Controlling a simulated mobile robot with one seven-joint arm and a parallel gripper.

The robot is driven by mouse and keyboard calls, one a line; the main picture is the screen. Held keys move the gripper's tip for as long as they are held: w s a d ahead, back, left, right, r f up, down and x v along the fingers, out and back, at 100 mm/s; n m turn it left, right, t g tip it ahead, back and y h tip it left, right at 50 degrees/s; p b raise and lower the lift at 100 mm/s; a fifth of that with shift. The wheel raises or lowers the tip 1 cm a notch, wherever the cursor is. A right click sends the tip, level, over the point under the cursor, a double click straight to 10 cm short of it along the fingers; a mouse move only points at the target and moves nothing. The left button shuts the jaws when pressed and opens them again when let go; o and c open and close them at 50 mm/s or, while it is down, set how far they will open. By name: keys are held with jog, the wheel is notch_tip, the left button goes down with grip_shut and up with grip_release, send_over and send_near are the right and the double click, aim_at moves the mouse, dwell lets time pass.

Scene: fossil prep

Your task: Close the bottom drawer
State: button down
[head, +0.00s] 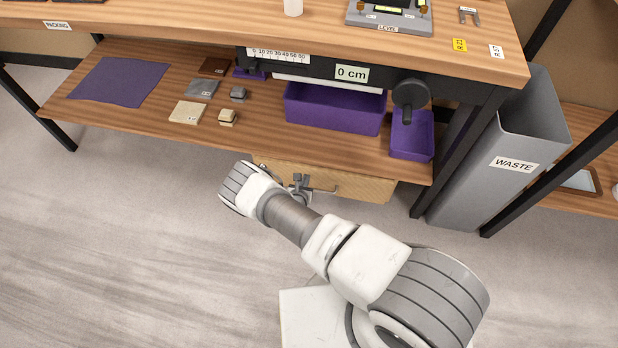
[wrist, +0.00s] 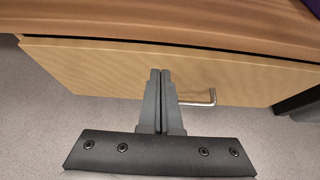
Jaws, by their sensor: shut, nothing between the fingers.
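The bottom drawer (head: 362,187) has a light wood front and hangs under the lower shelf of the bench. In the wrist view the drawer front (wrist: 100,67) fills the upper middle, with a dark narrow gap between its top edge and the shelf edge. Its metal bar handle (wrist: 203,97) shows just right of my fingers. My gripper (wrist: 160,72) is shut and empty, its fingertips over the drawer front. I cannot tell whether they touch it. In the head view my gripper (head: 300,181) is at the drawer front, and my wrist hides the front's left part.
The lower shelf (head: 150,118) above the drawer holds a purple cloth (head: 120,82), small blocks and purple bins (head: 333,110). A grey waste bin (head: 500,150) and a black table leg (head: 445,165) stand to the right. The floor at left is clear.

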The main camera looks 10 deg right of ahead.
jog(key=p+v, duration=0.4)
jog(key=v, duration=0.7)
jog(key=shift+s+f, duration=0.25)
jog(key=shift+s, duration=0.15)
jog(key=shift+a, duration=0.15)
